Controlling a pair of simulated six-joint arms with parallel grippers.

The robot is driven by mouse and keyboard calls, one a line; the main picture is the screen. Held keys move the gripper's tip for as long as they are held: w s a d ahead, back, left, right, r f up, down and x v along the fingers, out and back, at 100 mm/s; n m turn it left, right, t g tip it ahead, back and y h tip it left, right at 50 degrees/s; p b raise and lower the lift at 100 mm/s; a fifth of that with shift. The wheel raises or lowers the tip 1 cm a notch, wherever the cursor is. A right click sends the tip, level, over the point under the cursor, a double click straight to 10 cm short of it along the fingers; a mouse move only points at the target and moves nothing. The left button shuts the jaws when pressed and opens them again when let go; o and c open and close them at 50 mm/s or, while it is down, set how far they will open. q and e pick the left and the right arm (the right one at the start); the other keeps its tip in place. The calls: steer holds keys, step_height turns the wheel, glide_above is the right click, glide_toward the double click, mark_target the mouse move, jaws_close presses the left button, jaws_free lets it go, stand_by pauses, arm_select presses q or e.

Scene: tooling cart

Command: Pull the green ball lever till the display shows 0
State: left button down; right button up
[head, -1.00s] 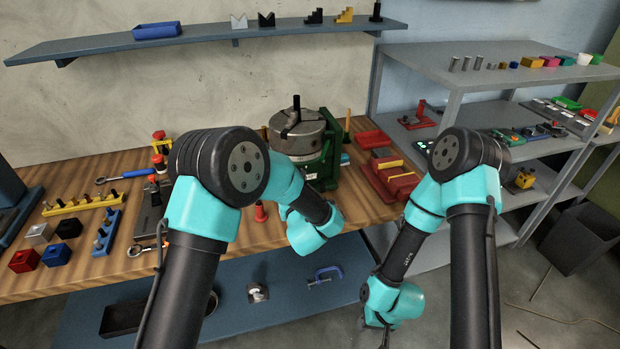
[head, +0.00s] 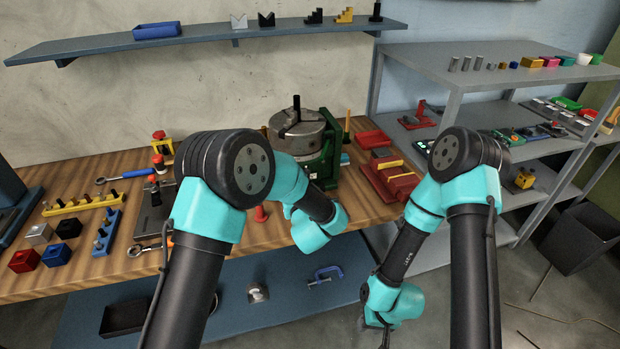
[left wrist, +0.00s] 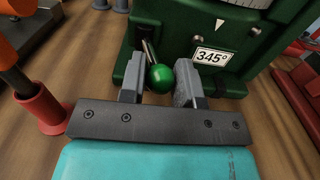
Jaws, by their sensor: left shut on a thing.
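In the left wrist view, the green ball lever (left wrist: 161,77) sticks out from the green base of the indexing unit (left wrist: 183,40). My left gripper (left wrist: 160,84) is shut on the ball, one finger at each side of it. The display (left wrist: 211,57) to the right of the ball reads 345°. In the head view, the unit's green body (head: 331,150) carries a grey chuck (head: 298,132), and my left forearm hides the lever and display. My right gripper (head: 384,334) hangs low at the bottom edge, away from the bench; its fingers are too small to read.
Bolts, blocks and a yellow rack (head: 82,204) fill the bench's left side. A grey shelf unit (head: 480,87) stands at right.

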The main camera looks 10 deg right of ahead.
arm_select(q)
steer(key=shift+r, duration=0.1)
steer(key=shift+s+a, duration=0.2)
steer(key=shift+a, duration=0.55)
steer(key=shift+s+a, duration=0.1)
steer(key=shift+a, duration=0.65)
steer(key=shift+a, duration=0.7)
